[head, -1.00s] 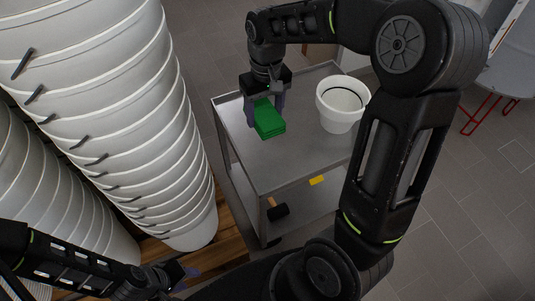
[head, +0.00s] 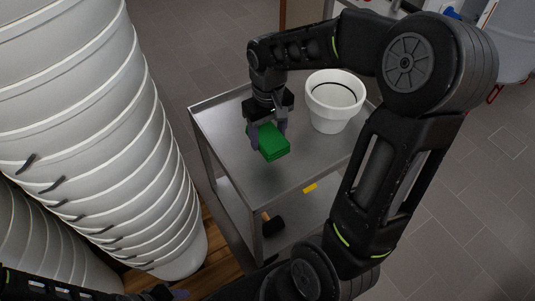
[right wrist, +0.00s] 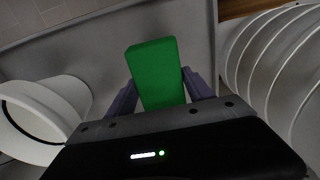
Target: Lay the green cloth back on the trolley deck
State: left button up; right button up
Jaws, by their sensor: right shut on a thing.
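The green cloth (head: 272,143) is a folded block between the fingers of my right gripper (head: 267,135), over the grey metal trolley deck (head: 225,130). My right gripper is shut on it. In the right wrist view the cloth (right wrist: 158,75) sticks out beyond the two fingers (right wrist: 160,92). I cannot tell whether its underside touches the deck. Of my left arm, only a dark part shows at the bottom left edge of the head view; its fingers are not clear.
A white bucket (head: 333,108) stands on the deck, right of the cloth. Tall stacks of white buckets (head: 110,130) stand left of the trolley. A hammer (head: 271,225) and a yellow item (head: 310,188) are on the lower shelf. The deck's near part is clear.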

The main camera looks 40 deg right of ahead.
aim_at(268, 144)
jog(key=shift+f, duration=1.75)
jog(key=shift+f+b, duration=0.55)
jog(key=shift+f, duration=1.35)
jog(key=shift+f, duration=0.2)
jog(key=o, duration=1.4)
jog(key=shift+c, duration=0.2)
jog(key=shift+r, duration=0.1)
jog(key=shift+r, duration=0.35)
notch_tip(268, 144, up, 12)
jog(key=shift+f+p, duration=0.2)
jog(key=shift+p, duration=0.9)
